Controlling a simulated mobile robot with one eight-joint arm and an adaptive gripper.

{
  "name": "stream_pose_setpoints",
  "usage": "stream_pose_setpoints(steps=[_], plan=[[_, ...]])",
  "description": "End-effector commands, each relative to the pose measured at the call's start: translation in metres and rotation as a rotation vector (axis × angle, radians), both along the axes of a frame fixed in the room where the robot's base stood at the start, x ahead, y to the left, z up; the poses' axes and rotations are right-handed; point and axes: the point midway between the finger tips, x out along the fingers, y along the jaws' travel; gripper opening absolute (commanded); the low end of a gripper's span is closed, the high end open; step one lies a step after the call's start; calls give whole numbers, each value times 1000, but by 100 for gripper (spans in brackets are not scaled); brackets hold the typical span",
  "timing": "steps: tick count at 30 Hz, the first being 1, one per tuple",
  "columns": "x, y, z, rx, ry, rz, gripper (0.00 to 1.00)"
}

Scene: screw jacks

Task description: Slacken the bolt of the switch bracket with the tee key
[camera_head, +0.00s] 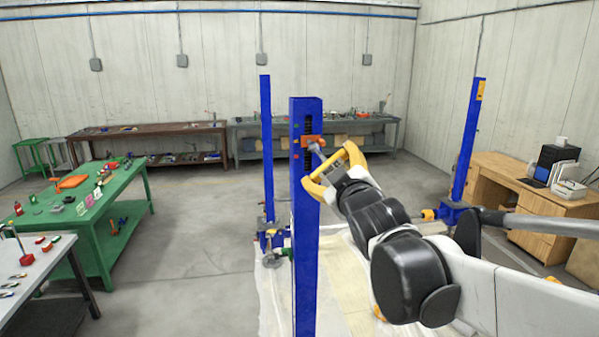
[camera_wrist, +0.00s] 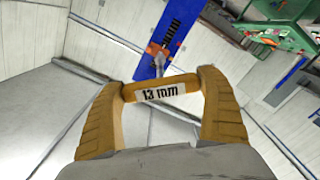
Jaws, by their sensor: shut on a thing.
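The tee key (camera_wrist: 160,93), with a pale "13 mm" label on its crossbar, is held crosswise between the yellow fingers of my gripper (camera_head: 331,168). My gripper (camera_wrist: 166,88) is shut on the crossbar ends. The key's short grey shank points away from me towards the orange switch bracket (camera_head: 311,141). The bracket (camera_wrist: 155,49) sits on the upper part of the near blue column (camera_head: 305,240). The shank end appears at or very close to the bracket. The bolt is hidden behind the key, so I cannot tell whether the socket is seated on it.
Two more blue columns, one behind (camera_head: 266,150) and one at right (camera_head: 467,145), stand around a pale floor sheet (camera_head: 345,290). A green bench (camera_head: 95,215) and a grey table (camera_head: 35,275) are at left. A wooden desk (camera_head: 510,190) is at right. Floor left of the columns is clear.

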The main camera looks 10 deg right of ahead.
Motion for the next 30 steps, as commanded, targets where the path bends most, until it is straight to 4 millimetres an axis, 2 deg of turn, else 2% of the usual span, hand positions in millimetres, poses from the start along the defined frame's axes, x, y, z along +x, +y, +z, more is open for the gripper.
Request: stream_pose_setpoints(steps=[2, 7, 18, 22, 30], plan=[[14, 0, -2, 1, -1, 1, 46], [33, 0, -1, 1, -1, 1, 46], [30, 0, 0, 573, -1, 4, 46], [30, 0, 0, 666, -1, 4, 46], [30, 0, 1, 685, -1, 5, 46]])
